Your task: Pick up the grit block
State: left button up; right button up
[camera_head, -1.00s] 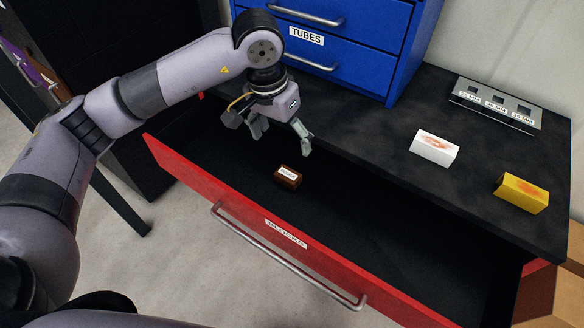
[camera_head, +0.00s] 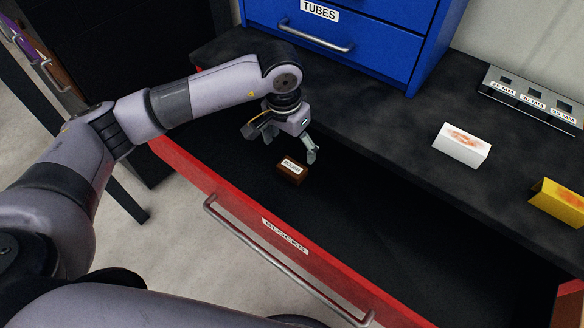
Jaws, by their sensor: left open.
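A small dark brown block with a white label (camera_head: 292,170), which looks like the grit block, lies inside the open red drawer (camera_head: 240,219) marked "BLOCKS". Its label is too small to read for sure. My left gripper (camera_head: 288,147) is open and empty, with its fingers pointing down just above and behind the block. It appears apart from the block. My right gripper is not in view.
A white block (camera_head: 462,145) and a yellow block (camera_head: 560,203) sit on the dark worktop (camera_head: 390,115). A grey slotted gauge plate (camera_head: 530,98) lies behind them. A blue "TUBES" cabinet (camera_head: 390,45) stands at the back. The drawer's right part is empty.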

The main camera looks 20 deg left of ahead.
pick_arm(q)
send_over(292, 167)
jog(key=f, duration=0.4)
jog(key=shift+s+d+f, duration=0.1)
jog(key=shift+s+f, duration=0.1)
jog(key=shift+f, duration=0.2)
jog(key=shift+w+f+p, duration=0.15)
jog(key=shift+f+p, duration=0.3)
jog(key=shift+f, duration=0.9)
jog(key=shift+w+f+p, duration=0.1)
jog(key=shift+f+p, duration=0.3)
jog(key=shift+f, duration=0.9)
jog(key=shift+c, duration=0.3)
jog(key=c, duration=1.2)
